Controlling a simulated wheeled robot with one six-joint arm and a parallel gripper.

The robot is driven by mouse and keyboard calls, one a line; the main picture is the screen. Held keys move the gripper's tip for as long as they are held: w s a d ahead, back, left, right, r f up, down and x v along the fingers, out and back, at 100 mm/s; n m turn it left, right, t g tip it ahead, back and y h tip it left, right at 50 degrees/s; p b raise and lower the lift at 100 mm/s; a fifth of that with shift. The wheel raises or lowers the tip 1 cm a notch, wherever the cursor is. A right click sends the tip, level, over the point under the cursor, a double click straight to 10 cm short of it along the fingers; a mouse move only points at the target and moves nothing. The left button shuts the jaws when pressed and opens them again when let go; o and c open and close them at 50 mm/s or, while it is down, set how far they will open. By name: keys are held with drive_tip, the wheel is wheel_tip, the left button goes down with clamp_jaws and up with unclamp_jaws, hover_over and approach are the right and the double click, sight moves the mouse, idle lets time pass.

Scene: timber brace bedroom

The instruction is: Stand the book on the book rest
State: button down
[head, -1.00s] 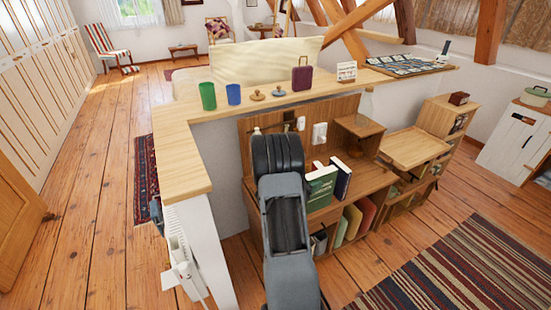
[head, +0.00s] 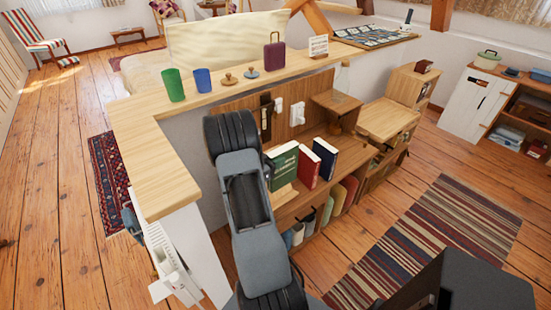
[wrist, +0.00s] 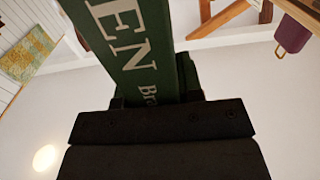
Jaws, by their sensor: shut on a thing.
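In the wrist view my gripper (wrist: 160,100) is shut on a green book (wrist: 130,45) with large white letters. The book runs from the jaws toward the top of the picture. In the head view my own arm hides the gripper. A green book (head: 282,166) with white lettering shows there just right of the arm, over the desk; I cannot tell for sure that it is the held one. A pale wooden piece (head: 284,194) shows below it, perhaps the book rest, but it is mostly covered.
A red book (head: 308,166) and a dark blue book (head: 325,158) stand just right of the green one. A wooden stand (head: 336,106) is behind them. The counter (head: 160,150) above carries cups, stamps and a purple case (head: 274,52). Striped rug floor (head: 440,240) is clear at right.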

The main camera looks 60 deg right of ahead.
drive_tip(key=shift+f+b, duration=3.2)
drive_tip(key=shift+f, duration=1.2)
drive_tip(key=c, duration=0.7)
unclamp_jaws()
drive_tip(key=shift+r, duration=0.25)
wheel_tip(320, 180, up, 3)
drive_tip(key=shift+f, duration=0.15)
drive_tip(key=s+a+r, duration=0.5)
drive_tip(key=a+r, duration=0.1)
drive_tip(key=a, duration=0.1)
drive_tip(key=s+a+r+p, duration=0.1)
drive_tip(key=s+a+r, duration=0.2)
drive_tip(key=a, duration=0.1)
drive_tip(key=shift+s+r, duration=0.35)
drive_tip(key=shift+r, duration=0.05)
